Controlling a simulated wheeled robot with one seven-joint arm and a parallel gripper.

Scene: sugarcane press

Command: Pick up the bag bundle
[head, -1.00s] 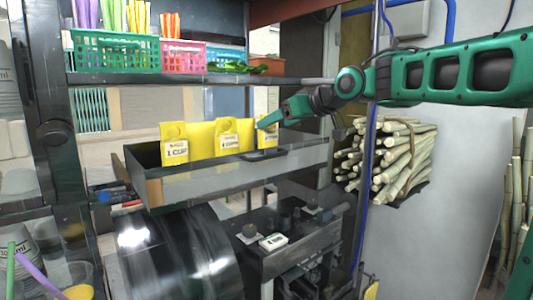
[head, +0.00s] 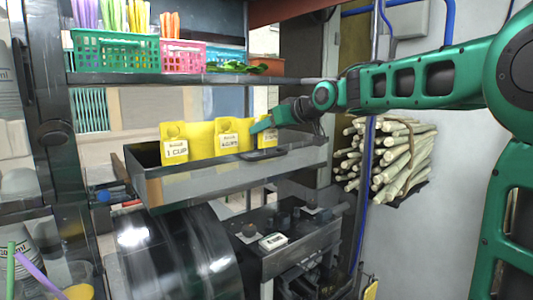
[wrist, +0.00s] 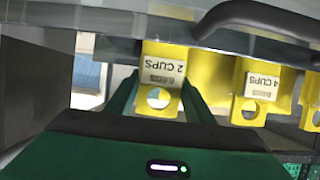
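Several yellow bag bundles stand in a row in a grey metal tray. In the head view the left one (head: 174,148) reads "1 CUP" and the middle one (head: 227,140) "4 CUPS". My gripper (head: 262,126) is at the right one, which it partly covers. In the wrist view that bundle (wrist: 161,72) reads "2 CUPS" and has a round hole. My gripper's green fingers (wrist: 160,84) are spread, one on each side of it; I cannot tell whether they touch it. The "4 CUPS" bundle (wrist: 262,84) is just right of them.
The tray (head: 225,182) has a dark handle (wrist: 270,18). Above it, a shelf (head: 200,79) holds a green basket (head: 115,52) and a pink basket (head: 183,57). A pole (head: 367,190) and sugarcane stalks (head: 395,160) are to the right. A black drum (head: 185,255) is below.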

